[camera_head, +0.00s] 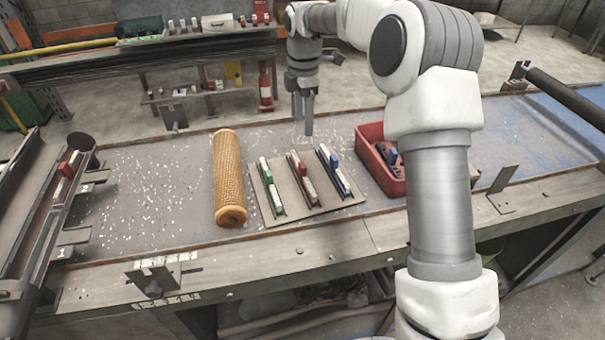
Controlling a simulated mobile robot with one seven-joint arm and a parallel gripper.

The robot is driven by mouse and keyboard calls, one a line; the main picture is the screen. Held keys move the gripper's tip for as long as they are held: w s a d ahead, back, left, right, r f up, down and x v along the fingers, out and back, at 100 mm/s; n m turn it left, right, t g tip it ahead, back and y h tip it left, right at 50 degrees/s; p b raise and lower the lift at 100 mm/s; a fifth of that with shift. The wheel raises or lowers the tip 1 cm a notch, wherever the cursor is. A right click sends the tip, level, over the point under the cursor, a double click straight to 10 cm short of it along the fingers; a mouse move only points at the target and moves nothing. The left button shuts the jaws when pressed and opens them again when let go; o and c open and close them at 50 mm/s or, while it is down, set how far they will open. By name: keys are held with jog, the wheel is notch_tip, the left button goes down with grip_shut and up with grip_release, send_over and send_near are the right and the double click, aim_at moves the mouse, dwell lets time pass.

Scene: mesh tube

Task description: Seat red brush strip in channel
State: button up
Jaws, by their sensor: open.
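A red brush strip (293,165), with pale bristles, lies on a flat board (270,217) in the middle of the bench, between a green strip (265,172) and a blue strip (328,157). A long metal channel (50,212) runs along the rack at the far left, with a red-and-white piece (67,168) on it. I cannot tell how that piece sits. My gripper (303,118) points down beyond the board's far edge, well right of the channel. It is open, with nothing visible between its fingers.
A tan mesh roll (227,175) lies left of the board. A red bin (371,133) with parts stands to the right, partly behind my arm. A dark cup (81,142) is by the rack. The speckled bench between rack and roll is clear.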

aim_at(303, 165)
notch_tip(303, 165, down, 12)
jog(key=shift+r+p, duration=0.15)
jog(key=shift+p, duration=0.2)
jog(key=shift+a+f+p, duration=0.1)
jog(key=shift+f+p, duration=0.4)
jog(key=shift+f, duration=2.25)
grip_shut()
